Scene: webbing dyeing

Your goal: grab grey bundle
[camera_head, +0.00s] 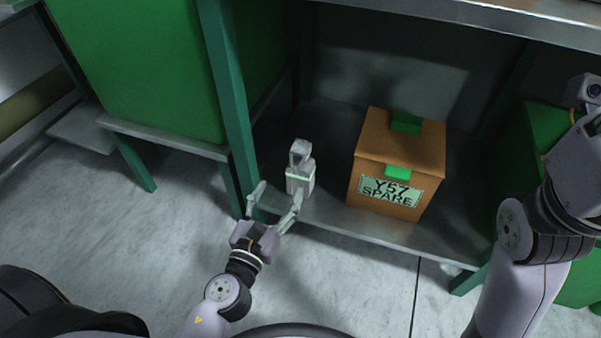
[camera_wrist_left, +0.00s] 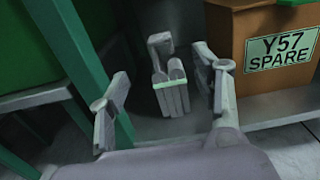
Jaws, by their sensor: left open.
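The grey bundle (camera_head: 300,168) stands upright on the low metal shelf, with a pale green band around its middle. It also shows in the left wrist view (camera_wrist_left: 170,88), beyond and between the spread fingers. My left gripper (camera_head: 273,200) is open and empty, just in front of the bundle at the shelf's front edge. In the left wrist view its fingers (camera_wrist_left: 165,100) stand wide apart, with the bundle nearer the right finger. I cannot tell whether that finger touches it. My right arm is at the right edge, and its fingers are not visible.
An orange-brown box (camera_head: 398,155) labelled "Y57 SPARE" stands on the shelf (camera_head: 335,215) right of the bundle. A green post (camera_head: 228,100) rises close to the left of the bundle and gripper. A metal top (camera_head: 480,18) overhangs the shelf. Open floor lies in front.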

